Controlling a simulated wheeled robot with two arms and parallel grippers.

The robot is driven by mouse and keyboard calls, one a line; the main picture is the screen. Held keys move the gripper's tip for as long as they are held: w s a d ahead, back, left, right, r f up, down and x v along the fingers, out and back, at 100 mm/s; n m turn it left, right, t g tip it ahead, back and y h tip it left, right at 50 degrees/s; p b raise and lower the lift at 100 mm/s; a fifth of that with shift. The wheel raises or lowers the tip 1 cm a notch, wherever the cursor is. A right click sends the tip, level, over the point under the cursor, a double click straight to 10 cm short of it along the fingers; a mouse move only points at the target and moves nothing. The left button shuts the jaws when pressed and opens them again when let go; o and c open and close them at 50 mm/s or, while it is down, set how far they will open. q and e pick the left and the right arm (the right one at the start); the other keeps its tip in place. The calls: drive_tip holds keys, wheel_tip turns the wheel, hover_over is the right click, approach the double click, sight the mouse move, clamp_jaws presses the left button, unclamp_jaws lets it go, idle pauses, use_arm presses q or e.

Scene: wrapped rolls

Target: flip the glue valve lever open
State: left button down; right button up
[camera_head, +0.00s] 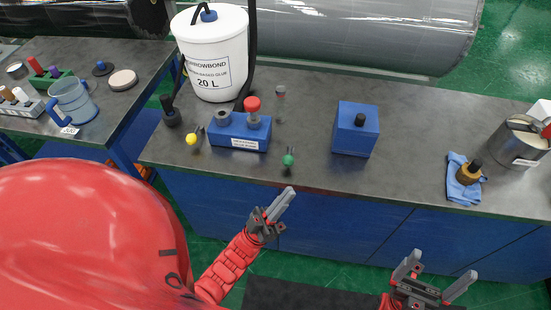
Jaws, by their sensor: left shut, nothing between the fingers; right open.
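A blue block (238,132) with a white label sits on the grey bench in front of the glue bucket (213,60), which is marked 20 L. A red-topped knob (253,110) and a grey cap stand on the block. Near it are small ball-ended handles: yellow (191,139) at its left and green (288,160) at its right front. I cannot tell which part is the glue valve lever or its position. My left gripper (290,192) is shut and empty, in front of the bench below the green ball. My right gripper (440,268) is open and empty at lower right, away from the block.
Black hoses run down beside the bucket. A blue box (355,130) with a black knob stands right of the block. Further right are a blue cloth (463,182) with a brown, black-topped item and a metal pot (520,143). The bench front between box and cloth is clear.

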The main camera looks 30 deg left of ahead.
use_arm(q)
drive_tip(key=w+a+f+n+g+y, duration=0.1)
drive_tip(key=w+a+f+n+g, duration=0.1)
drive_tip(key=a+f+n+g, duration=0.3)
drive_tip(key=w+a+f+n+g+y, duration=0.2)
drive_tip(key=w+a+f+n, duration=0.1)
drive_tip(key=f, duration=0.4)
drive_tip(key=w+a+n+y, duration=0.1)
drive_tip(key=a+n, duration=0.1)
drive_tip(key=a, duration=0.2)
drive_tip(key=w+a+n+g+y, duration=0.1)
drive_tip(key=w+a+n, duration=0.1)
drive_tip(key=a, duration=0.3)
drive_tip(key=w+a+n+g+y+b, duration=0.1)
drive_tip(key=w+a+n+y, duration=0.1)
drive_tip(key=a+n, duration=0.1)
drive_tip(key=shift+a+f+n, duration=0.1)
drive_tip(key=shift+a+n, duration=0.3)
drive_tip(key=shift+a, duration=0.3)
